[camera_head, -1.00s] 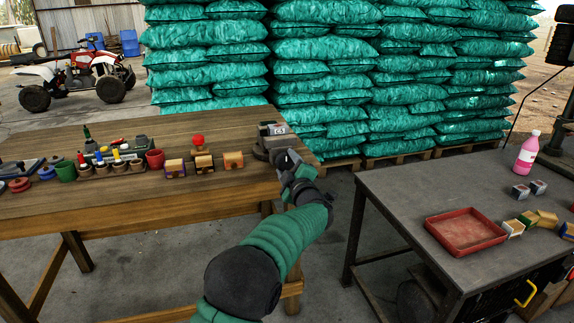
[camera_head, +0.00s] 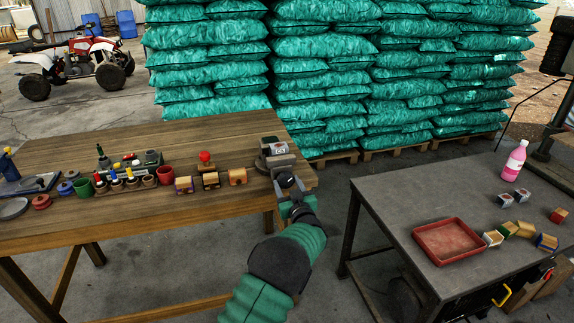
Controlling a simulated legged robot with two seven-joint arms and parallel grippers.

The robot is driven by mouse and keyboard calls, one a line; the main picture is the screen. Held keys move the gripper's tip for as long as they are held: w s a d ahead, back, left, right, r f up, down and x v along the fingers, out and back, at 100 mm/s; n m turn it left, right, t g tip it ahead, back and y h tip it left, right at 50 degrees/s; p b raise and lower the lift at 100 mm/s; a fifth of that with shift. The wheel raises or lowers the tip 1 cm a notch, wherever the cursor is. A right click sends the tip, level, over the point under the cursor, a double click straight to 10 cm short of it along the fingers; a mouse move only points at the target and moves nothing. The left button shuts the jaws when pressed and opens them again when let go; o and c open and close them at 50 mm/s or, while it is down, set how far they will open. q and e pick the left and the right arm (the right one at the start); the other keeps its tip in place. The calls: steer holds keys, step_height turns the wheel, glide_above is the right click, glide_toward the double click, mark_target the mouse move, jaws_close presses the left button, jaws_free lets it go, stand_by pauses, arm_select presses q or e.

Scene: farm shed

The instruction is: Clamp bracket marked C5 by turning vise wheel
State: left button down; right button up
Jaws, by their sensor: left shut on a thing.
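The bracket with a white C5 label (camera_head: 279,149) sits in the grey vise (camera_head: 267,161) at the right end of the wooden table. The dark vise wheel (camera_head: 286,180) is at the vise's near side. My left gripper (camera_head: 288,192) is shut on the wheel at the table's right edge; its fingertips are small and partly hidden. I cannot tell how tightly the vise jaws press on the bracket. My right gripper is not in view.
Wooden blocks (camera_head: 210,180), cups and tools fill the left of the wooden table (camera_head: 130,203). A grey table (camera_head: 390,204) at the right bears a red tray (camera_head: 447,241), a pink bottle (camera_head: 515,160) and small blocks. Green sacks (camera_head: 310,90) are stacked behind. A floor gap separates the tables.

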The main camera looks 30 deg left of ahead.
arm_select(q)
steer(key=m+p, duration=0.6)
steer(key=m, duration=0.3)
steer(key=shift+r+m+p, duration=0.15)
steer(key=shift+m+p, duration=0.15)
steer(key=m, duration=0.2)
steer(key=m+p, duration=0.1)
steer(key=m, duration=0.1)
steer(key=shift+f+m, duration=0.2)
steer(key=shift+m, duration=0.2)
steer(key=shift+m+p, duration=0.3)
steer(key=shift+m, duration=0.8)
steer(key=m, duration=0.2)
steer(key=shift+f+m, duration=0.25)
steer(key=shift+m, duration=0.05)
steer(key=c, duration=0.9)
jaws_free()
steer(key=shift+d, duration=0.1)
steer(key=o, duration=0.3)
steer(key=shift+d+r, duration=0.1)
steer(key=shift+r, duration=0.1)
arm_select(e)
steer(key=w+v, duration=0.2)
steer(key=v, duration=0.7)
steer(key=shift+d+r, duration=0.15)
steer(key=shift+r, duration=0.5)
